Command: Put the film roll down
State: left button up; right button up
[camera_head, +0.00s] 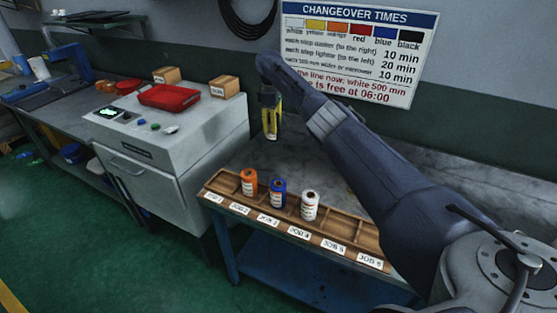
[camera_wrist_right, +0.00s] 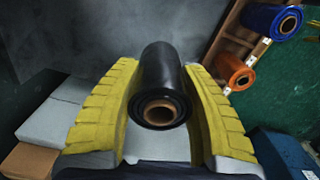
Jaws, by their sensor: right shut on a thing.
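A black film roll (camera_wrist_right: 163,85) with a brown core is held between the yellow fingers of my right gripper (camera_wrist_right: 160,115) in the right wrist view. In the head view my right gripper (camera_head: 271,118) points down above the back left part of the grey table, and the roll is hard to make out there. A wooden rack (camera_head: 342,228) with labelled compartments lies along the table's front. An orange roll (camera_head: 249,182), a blue roll (camera_head: 278,192) and a white roll (camera_head: 310,205) stand in it. The leftmost compartment and those right of the white roll look empty. My left gripper is out of view.
A grey machine cabinet (camera_head: 170,140) stands left of the table, with a red tray (camera_head: 169,97) and cardboard boxes (camera_head: 224,87) on top. A changeover sign (camera_head: 355,50) hangs on the wall behind. Bare tabletop (camera_head: 300,160) lies behind the rack.

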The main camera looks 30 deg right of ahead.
notch_tip(320, 180, down, 13)
jog(key=shift+a+f, duration=0.1)
jog(key=shift+a, duration=0.05)
jog(key=shift+f, duration=0.75)
jog(key=o, duration=1.3)
jog(key=shift+r, duration=0.15)
notch_tip(320, 180, up, 12)
jog(key=shift+w+f, duration=0.1)
jog(key=shift+f, duration=0.05)
